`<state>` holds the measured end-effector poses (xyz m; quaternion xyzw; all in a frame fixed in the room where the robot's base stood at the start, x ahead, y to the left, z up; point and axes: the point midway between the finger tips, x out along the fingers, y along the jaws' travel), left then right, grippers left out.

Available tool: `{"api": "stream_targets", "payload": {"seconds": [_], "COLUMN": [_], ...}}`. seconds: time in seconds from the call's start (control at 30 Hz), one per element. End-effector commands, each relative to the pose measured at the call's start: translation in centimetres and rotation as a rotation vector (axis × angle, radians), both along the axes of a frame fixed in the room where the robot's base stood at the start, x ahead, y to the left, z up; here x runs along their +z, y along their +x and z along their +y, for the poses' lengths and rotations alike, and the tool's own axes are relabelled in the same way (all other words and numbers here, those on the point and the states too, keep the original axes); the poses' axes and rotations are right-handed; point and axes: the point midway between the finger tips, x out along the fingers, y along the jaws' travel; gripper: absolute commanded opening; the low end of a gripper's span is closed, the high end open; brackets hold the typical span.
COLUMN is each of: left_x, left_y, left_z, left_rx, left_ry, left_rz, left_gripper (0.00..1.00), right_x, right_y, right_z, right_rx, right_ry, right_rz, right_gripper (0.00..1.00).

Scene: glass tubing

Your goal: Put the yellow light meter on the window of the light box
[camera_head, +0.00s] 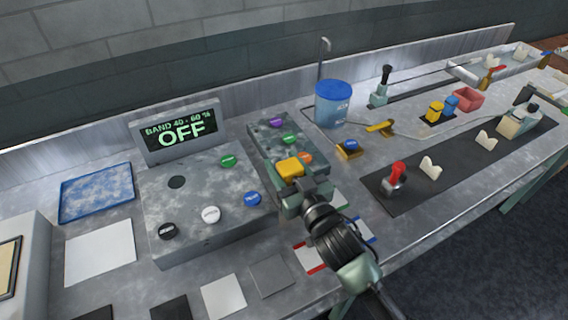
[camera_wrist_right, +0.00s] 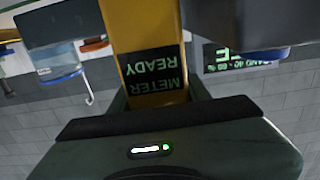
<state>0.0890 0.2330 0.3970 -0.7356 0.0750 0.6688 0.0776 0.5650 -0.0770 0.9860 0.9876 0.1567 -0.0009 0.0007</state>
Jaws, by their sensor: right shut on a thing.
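The light box has a display (camera_head: 182,134) reading "BAND 40 - 60 % OFF". A dark round spot (camera_head: 177,182) on its top may be the window. Green, black, white and blue buttons sit around it. The meter is apart from that spot. My left gripper is not in view.
A second grey box (camera_head: 262,131) with purple, green and orange buttons stands behind the meter. A blue-lidded tub (camera_head: 332,103) stands at the back. A blue tray (camera_head: 96,191) lies left of the light box. Coloured cards lie along the front.

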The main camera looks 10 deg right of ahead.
Motion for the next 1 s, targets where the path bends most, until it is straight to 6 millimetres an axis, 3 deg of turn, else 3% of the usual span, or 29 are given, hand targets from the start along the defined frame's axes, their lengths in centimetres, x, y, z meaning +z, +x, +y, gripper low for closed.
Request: {"api": "stream_targets", "payload": {"seconds": [0.13, 0.17, 0.2, 0.23, 0.63, 0.77, 1.0], "left_x": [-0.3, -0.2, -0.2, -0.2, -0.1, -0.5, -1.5], "left_y": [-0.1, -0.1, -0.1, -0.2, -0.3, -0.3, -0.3], "left_z": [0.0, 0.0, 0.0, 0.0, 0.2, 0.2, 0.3], "left_rx": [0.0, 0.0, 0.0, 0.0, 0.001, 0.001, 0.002], "left_ry": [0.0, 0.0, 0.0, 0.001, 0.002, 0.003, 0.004], "left_rz": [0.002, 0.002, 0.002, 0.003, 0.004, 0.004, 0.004], "left_gripper": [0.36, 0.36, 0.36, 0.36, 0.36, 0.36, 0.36], "right_x": [-0.3, -0.3, -0.3, -0.2, 0.0, -0.2, -0.3], "right_y": [0.0, 0.0, 0.0, 0.0, -0.3, -2.1, -7.2], "right_z": [0.0, 0.0, 0.0, 0.0, -0.1, -0.7, -2.4], "right_rx": [0.0, 0.0, 0.0, 0.0, 0.0, 0.0, -0.001], "right_ry": [0.001, 0.0, 0.0, 0.0, 0.0, 0.0, 0.0], "right_rz": [-0.002, 0.0, 0.0, 0.0, 0.001, 0.002, 0.003], "right_gripper": [0.0, 0.53, 0.64, 0.69, 0.69, 0.69, 0.69]}}
